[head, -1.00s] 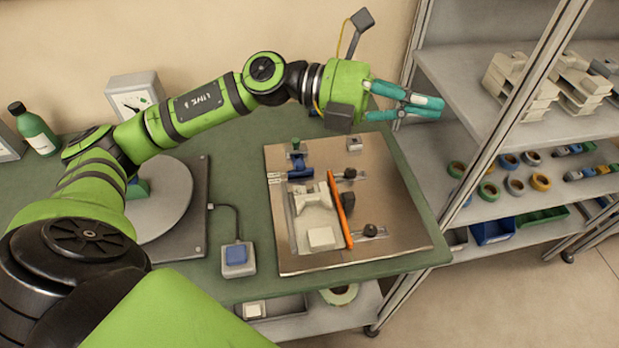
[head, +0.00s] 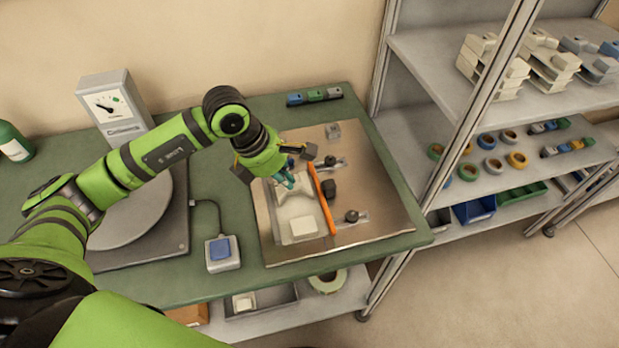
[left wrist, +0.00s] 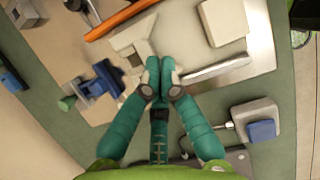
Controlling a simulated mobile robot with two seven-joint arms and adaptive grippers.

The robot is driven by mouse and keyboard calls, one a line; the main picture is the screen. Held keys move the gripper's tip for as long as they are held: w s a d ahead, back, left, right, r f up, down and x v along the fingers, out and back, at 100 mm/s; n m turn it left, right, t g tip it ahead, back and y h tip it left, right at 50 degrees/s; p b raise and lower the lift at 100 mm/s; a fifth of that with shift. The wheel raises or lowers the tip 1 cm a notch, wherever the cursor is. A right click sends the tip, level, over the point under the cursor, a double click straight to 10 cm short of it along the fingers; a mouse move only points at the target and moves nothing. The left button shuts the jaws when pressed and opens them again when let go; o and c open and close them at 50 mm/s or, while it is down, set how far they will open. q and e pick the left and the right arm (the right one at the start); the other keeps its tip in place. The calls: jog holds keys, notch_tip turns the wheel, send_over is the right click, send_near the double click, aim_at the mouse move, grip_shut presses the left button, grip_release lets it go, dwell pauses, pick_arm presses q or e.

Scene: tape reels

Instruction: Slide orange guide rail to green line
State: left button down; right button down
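The orange guide rail (head: 321,199) is a thin bar standing across the metal plate (head: 375,205), right of a pale block-shaped fixture (head: 296,204). It also shows at the top of the left wrist view (left wrist: 122,19). My left gripper (head: 288,180) is over the plate's left part, left of the rail and apart from it. In the left wrist view its teal fingertips (left wrist: 162,80) are together, beside or over the pale fixture, with nothing seen between them. I cannot make out a green line. My right gripper is out of view.
Dark knobs (head: 352,216) in slots sit right of the rail. A pale block (head: 303,227) lies near the plate's front. A blue-button box (head: 222,253) and a round turntable (head: 130,213) are to the left. A shelf rack (head: 455,150) stands right of the table.

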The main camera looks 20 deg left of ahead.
aim_at(318, 193)
pick_arm(q)
jog(key=p+x, duration=0.1)
jog(key=x, duration=0.2)
jog(key=shift+d+f, duration=0.2)
jog(key=shift+f, duration=0.1)
jog(key=shift+w+d+r+p, duration=0.15)
jog(key=shift+w+d+p, duration=0.6)
jog(key=shift+d, duration=0.3)
jog(key=shift+w+d, duration=0.45)
jog(key=shift+d, duration=0.1)
